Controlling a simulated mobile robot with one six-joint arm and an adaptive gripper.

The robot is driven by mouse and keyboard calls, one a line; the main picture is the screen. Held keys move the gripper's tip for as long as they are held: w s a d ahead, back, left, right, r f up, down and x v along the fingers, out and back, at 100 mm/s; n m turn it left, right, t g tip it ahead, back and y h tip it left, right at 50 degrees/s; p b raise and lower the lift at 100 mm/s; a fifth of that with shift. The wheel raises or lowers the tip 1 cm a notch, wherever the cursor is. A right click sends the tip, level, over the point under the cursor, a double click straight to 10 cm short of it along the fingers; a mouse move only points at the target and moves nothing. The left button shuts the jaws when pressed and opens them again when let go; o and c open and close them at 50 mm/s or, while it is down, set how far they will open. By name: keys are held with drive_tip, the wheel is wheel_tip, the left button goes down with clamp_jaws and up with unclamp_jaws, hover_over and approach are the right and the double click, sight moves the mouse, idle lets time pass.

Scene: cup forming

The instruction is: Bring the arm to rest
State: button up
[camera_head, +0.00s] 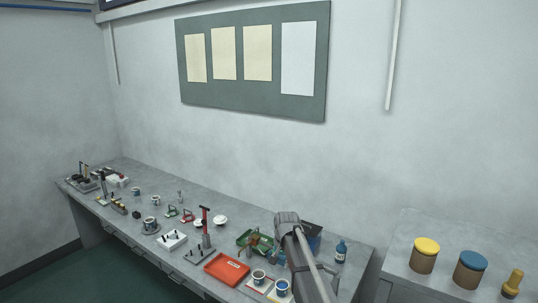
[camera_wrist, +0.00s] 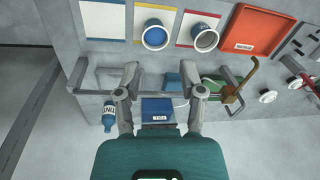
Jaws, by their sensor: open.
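My gripper (camera_wrist: 159,75) is open in the wrist view, its two fingers apart with nothing between them. It hangs above the right part of the grey workbench (camera_wrist: 240,110). In the head view my arm (camera_head: 305,262) reaches over the bench's right end, and the fingers cannot be made out there.
A blue labelled bin (camera_wrist: 157,110) is below the gripper. Several tools and cups fill the bench leftward. A side counter (camera_head: 400,262) holds jars (camera_head: 425,262). The air above is free.

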drive_tip(key=s+d+f+n+b, duration=0.1)
drive_tip(key=s+d, duration=0.3)
drive_tip(key=s, duration=0.5)
drive_tip(key=s+d+f+n+b, duration=0.1)
drive_tip(key=s+d+f+b, duration=0.1)
drive_tip(key=s, duration=0.7)
drive_tip(key=s+d+f+n+h+b, duration=0.1)
drive_tip(key=s+d+f+n+b, duration=0.1)
drive_tip(key=s+d, duration=0.5)
drive_tip(key=shift+s+f+g, duration=0.4)
drive_tip(key=shift+s+f, duration=0.3)
drive_tip(key=shift+s, duration=0.2)
